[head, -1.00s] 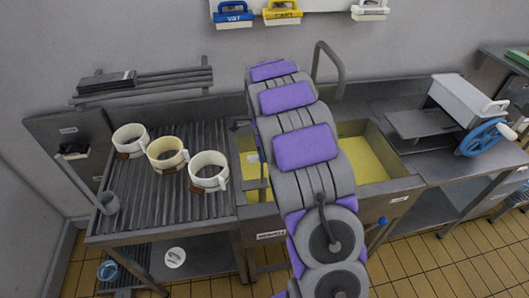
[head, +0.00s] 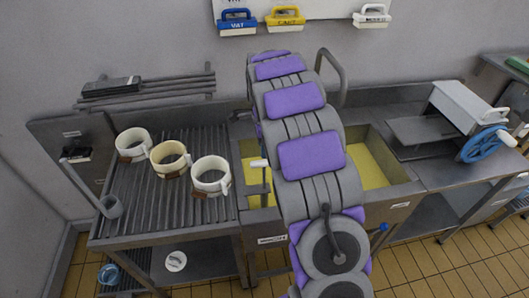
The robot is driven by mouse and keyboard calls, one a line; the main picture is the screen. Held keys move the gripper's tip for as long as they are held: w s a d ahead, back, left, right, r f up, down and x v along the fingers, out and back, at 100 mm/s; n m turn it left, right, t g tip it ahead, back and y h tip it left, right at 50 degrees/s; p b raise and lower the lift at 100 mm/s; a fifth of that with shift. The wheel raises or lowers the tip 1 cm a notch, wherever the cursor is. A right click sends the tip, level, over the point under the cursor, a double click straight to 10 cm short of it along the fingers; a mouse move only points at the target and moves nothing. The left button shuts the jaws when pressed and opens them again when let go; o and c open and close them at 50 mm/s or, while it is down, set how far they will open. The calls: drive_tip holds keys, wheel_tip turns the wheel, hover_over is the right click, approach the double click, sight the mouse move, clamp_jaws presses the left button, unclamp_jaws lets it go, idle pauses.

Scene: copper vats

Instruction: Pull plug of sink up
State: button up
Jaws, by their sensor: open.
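The steel sink (head: 404,190) stands behind my arm, with a yellow surface (head: 368,170) inside its basin. I cannot tell whether that is liquid or the basin floor. A thin grey upright piece (head: 266,186) with a pale bar at its top stands at the left side of the basin, close beside my arm. It may be the plug, but my arm hides much of that area. My arm reaches forward over the sink and covers its middle. My gripper is hidden behind my own arm links, so its place relative to the plug cannot be seen.
A ribbed draining board (head: 185,215) left of the sink bears several cream ring moulds (head: 210,176). A curved tap pipe (head: 340,68) rises behind the sink. A machine with a blue wheel (head: 484,144) stands on the right counter. Brushes (head: 237,20) hang on the wall.

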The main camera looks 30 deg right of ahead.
wheel_tip(320, 180, up, 12)
drive_tip(key=p, duration=0.1)
drive_tip(key=shift+a+f, duration=0.15)
drive_tip(key=shift+a, duration=0.05)
drive_tip(key=shift+a, duration=0.15)
